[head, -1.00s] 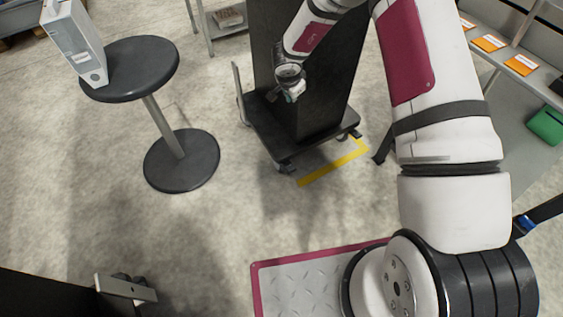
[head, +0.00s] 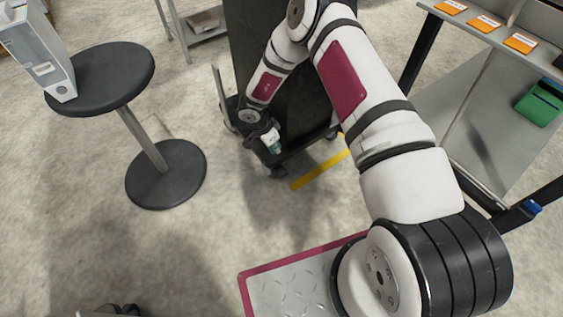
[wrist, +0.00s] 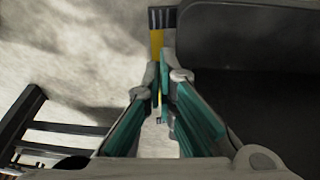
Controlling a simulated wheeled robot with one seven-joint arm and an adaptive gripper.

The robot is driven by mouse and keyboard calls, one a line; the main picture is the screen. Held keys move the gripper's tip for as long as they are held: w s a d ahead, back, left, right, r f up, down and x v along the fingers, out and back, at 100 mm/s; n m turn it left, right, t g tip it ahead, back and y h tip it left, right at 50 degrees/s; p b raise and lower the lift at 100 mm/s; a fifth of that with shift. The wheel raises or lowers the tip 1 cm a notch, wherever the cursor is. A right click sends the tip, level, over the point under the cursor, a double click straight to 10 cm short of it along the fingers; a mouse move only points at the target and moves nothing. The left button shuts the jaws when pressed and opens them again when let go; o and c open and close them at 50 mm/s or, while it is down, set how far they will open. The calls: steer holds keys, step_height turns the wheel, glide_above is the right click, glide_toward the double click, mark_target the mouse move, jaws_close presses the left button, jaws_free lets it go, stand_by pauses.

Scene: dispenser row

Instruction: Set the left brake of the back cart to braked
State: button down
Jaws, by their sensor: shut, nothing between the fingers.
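The back cart (head: 300,152) is a dark platform with a tall black panel (head: 290,60) on it, standing behind a yellow floor line. My gripper (head: 274,146) is low at the cart's near left corner, in front of the deck edge. In the wrist view its teal fingers (wrist: 161,88) are together and hold nothing. The cart's dark deck (wrist: 265,100) fills the right of that view. A small dark ridged part (wrist: 162,17) shows beyond the fingertips; I cannot tell if it is a brake pedal. The left brake's setting cannot be made out.
A round black stool (head: 100,78) with a grey file box stands to the left. A grey shelf rack (head: 475,130) with orange-labelled items is on the right. The yellow line (head: 318,172) marks the floor before the cart. Floor between stool and cart is clear.

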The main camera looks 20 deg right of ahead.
steer(key=b, duration=0.6)
glide_toward(284, 171)
steer(key=x, duration=0.2)
steer(key=d+x, duration=0.1)
steer(key=x, duration=0.2)
steer(key=shift+w+d, duration=0.1)
steer(key=shift+d, duration=0.05)
steer(key=shift+f+b, duration=0.45)
steer(key=shift+f, duration=0.15)
steer(key=shift+d, duration=0.1)
